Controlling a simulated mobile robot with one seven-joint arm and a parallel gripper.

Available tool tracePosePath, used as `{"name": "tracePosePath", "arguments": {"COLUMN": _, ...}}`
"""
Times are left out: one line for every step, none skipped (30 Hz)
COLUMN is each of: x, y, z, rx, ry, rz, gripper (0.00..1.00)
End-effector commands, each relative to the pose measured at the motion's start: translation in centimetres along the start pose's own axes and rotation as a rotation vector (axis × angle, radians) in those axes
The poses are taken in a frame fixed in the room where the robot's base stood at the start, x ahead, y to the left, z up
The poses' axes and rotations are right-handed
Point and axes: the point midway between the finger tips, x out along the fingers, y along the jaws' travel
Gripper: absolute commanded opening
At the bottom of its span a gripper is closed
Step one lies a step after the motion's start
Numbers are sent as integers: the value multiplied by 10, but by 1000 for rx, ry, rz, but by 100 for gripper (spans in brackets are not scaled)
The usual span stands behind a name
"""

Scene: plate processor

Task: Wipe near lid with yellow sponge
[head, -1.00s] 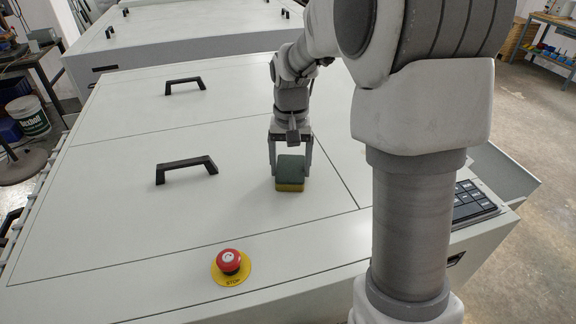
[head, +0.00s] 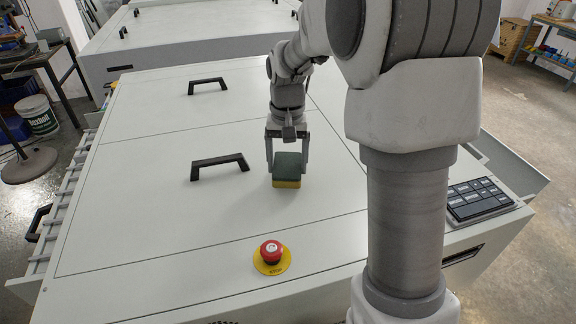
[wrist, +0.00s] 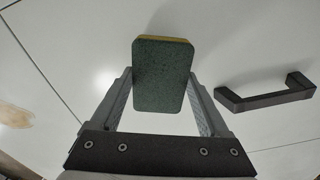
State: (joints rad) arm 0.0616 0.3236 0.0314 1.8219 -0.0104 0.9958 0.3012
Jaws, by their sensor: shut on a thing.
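The yellow sponge (head: 287,183) has a dark green top face; the wrist view shows its green face (wrist: 165,75) with a thin yellow edge. My gripper (head: 287,164) is shut on it, one finger on each side. The sponge is at or just above the near lid (head: 150,215), a pale flat panel; I cannot tell whether it touches. It is right of the near lid's black handle (head: 219,166). The handle is at the right in the wrist view (wrist: 265,95).
A red stop button on a yellow disc (head: 271,256) is on the front ledge. A second black handle (head: 207,86) stands on the far lid. A black keypad (head: 477,199) is at the right. My arm hides part of the right side. The lid left of the button is clear.

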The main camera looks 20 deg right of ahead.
Motion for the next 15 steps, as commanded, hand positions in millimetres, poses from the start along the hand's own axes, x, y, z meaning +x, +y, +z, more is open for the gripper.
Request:
{"name": "tracePosePath", "arguments": {"x": -8, "y": 1, "z": 0, "rx": 2, "ry": -1, "rz": 1, "gripper": 18}}
{"name": "tracePosePath", "arguments": {"x": -10, "y": 2, "z": 0, "rx": 2, "ry": -1, "rz": 1, "gripper": 18}}
{"name": "tracePosePath", "arguments": {"x": -14, "y": 2, "z": -1, "rx": 2, "ry": 0, "rz": 1, "gripper": 18}}
{"name": "tracePosePath", "arguments": {"x": -17, "y": 2, "z": -1, "rx": 2, "ry": 0, "rz": 1, "gripper": 18}}
{"name": "tracePosePath", "arguments": {"x": -20, "y": 2, "z": -1, "rx": 2, "ry": 0, "rz": 1, "gripper": 18}}
{"name": "tracePosePath", "arguments": {"x": -23, "y": 3, "z": -1, "rx": 2, "ry": 0, "rz": 1, "gripper": 18}}
{"name": "tracePosePath", "arguments": {"x": -26, "y": 3, "z": -1, "rx": 2, "ry": -1, "rz": 1, "gripper": 18}}
{"name": "tracePosePath", "arguments": {"x": -28, "y": 3, "z": -1, "rx": 2, "ry": -1, "rz": 1, "gripper": 18}}
{"name": "tracePosePath", "arguments": {"x": -32, "y": 3, "z": -2, "rx": 2, "ry": -1, "rz": 1, "gripper": 18}}
{"name": "tracePosePath", "arguments": {"x": -35, "y": 4, "z": -2, "rx": 2, "ry": -1, "rz": 1, "gripper": 18}}
{"name": "tracePosePath", "arguments": {"x": -38, "y": 4, "z": -2, "rx": 2, "ry": -1, "rz": 1, "gripper": 18}}
{"name": "tracePosePath", "arguments": {"x": -41, "y": 4, "z": -2, "rx": 2, "ry": -1, "rz": 1, "gripper": 18}}
{"name": "tracePosePath", "arguments": {"x": -44, "y": 4, "z": -2, "rx": 2, "ry": -1, "rz": 1, "gripper": 18}}
{"name": "tracePosePath", "arguments": {"x": -47, "y": 4, "z": -2, "rx": 2, "ry": 0, "rz": 1, "gripper": 18}}
{"name": "tracePosePath", "arguments": {"x": -50, "y": 5, "z": -2, "rx": 2, "ry": 0, "rz": 1, "gripper": 18}}
